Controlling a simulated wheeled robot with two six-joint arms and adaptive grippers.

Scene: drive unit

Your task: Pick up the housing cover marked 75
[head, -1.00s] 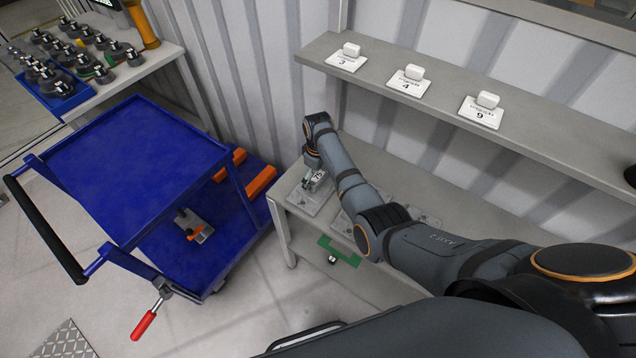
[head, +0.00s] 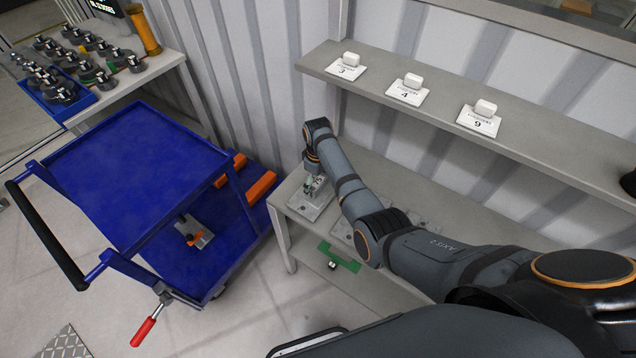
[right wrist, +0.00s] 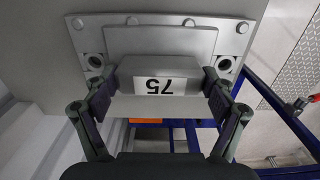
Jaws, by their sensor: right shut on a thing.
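The housing cover marked 75 (right wrist: 160,40) is a grey metal plate with a raised block that bears a white label reading 75, upside down in the right wrist view. My right gripper (right wrist: 160,88) is shut on this block, one finger at each side of it. In the head view the right gripper (head: 314,184) is at the left end of the lower bench, over the cover (head: 305,200), and partly hides it. I cannot tell whether the cover touches the bench. My left gripper is not in view.
The lower bench (head: 300,235) carries more grey plates, partly behind my right arm. A blue cart (head: 130,170) stands left of the bench. A green piece (head: 338,257) shows below the bench top.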

